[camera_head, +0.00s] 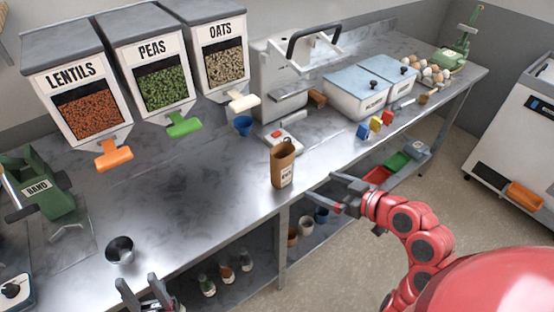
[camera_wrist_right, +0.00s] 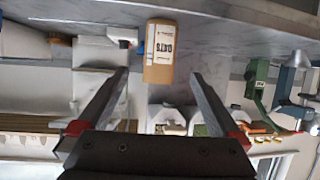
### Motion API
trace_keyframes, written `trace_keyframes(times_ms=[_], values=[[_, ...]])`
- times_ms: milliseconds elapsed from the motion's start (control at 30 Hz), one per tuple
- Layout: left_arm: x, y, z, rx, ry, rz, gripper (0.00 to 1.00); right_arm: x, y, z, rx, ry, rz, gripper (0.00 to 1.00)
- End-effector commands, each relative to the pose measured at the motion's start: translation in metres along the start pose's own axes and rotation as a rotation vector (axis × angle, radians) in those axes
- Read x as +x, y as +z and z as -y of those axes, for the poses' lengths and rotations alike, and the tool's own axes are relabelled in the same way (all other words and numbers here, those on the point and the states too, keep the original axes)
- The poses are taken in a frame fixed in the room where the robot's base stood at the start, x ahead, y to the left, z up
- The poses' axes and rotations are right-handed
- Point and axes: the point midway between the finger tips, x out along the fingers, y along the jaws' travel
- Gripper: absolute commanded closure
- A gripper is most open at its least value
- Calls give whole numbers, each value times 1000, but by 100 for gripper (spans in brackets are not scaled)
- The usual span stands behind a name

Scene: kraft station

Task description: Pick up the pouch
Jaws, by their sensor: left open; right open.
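The pouch (camera_head: 283,165) is a brown kraft paper bag with a white label, standing upright on the steel counter near its front edge. In the right wrist view the pouch (camera_wrist_right: 160,52) shows beyond the fingertips, roughly between them, with its label reading OATS. My right gripper (camera_head: 336,194) is open and empty, just right of the pouch and apart from it. In the right wrist view its two fingers (camera_wrist_right: 160,75) are spread wide. My left gripper (camera_head: 142,290) is open at the bottom left, over the counter's front edge, far from the pouch.
Behind the pouch are a small scale (camera_head: 283,138) and a blue cup (camera_head: 243,126). Coloured blocks (camera_head: 376,124) lie to its right. A metal cup (camera_head: 120,250) stands at left. Dispensers for lentils (camera_head: 85,110), peas (camera_head: 160,88) and oats (camera_head: 224,65) line the back.

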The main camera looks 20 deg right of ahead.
Motion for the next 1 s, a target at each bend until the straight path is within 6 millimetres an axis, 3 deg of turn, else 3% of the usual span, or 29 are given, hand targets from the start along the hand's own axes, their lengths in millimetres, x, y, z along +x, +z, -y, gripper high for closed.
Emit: trace_keyframes(times_ms=[500, 767, 1000], values=[[27, -5, 1, 0, 0, 0, 50, 96, -2, 2, 1, -4, 1, 0], [33, -6, 2, 0, 0, 0, 50, 118, -1, 0, 2, 0, -1, 0], [55, -9, 3, 0, 0, 0, 50, 145, -10, 2, 2, -4, 2, 0]])
